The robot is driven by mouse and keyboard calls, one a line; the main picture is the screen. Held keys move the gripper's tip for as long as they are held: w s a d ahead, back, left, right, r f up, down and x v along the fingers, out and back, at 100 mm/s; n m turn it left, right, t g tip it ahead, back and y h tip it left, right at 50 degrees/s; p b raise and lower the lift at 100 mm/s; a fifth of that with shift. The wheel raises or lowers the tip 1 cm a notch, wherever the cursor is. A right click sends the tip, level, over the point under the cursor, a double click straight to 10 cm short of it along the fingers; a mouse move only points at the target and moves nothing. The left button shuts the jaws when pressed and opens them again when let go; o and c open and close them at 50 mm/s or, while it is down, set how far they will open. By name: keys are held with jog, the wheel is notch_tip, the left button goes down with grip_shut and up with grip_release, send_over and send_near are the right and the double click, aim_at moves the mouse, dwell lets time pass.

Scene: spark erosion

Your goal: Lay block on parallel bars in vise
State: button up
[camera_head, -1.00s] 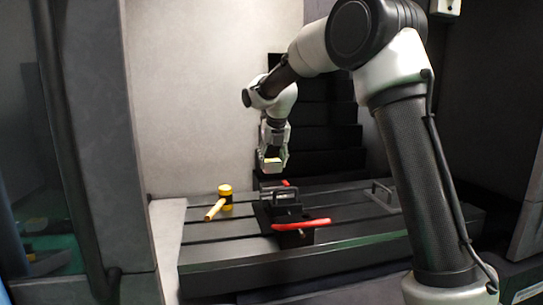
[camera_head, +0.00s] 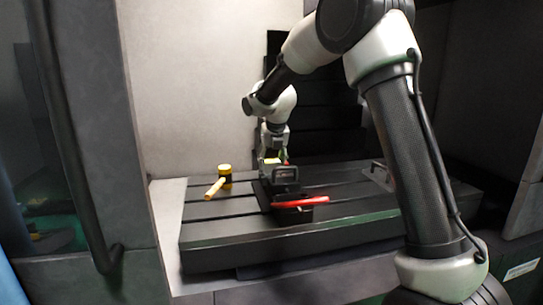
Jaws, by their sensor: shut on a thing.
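My gripper (camera_head: 272,163) is shut on a small tan block (camera_head: 271,160) at its fingertips, pointing down. It is low, just behind the dark vise (camera_head: 284,176) and partly overlapped by it in the picture. The vise stands on the slotted table and has a red handle (camera_head: 301,202) at its front. The parallel bars between the jaws cannot be made out from here. I cannot tell whether the block touches anything below it.
A grey bracket-like handle (camera_head: 380,172) stands on the right, partly beside my arm. A dark stepped panel (camera_head: 325,125) rises behind.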

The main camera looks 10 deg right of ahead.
jog(key=shift+f, duration=0.15)
jog(key=o, duration=1.3)
notch_tip(320, 180, up, 11)
dwell(0.4)
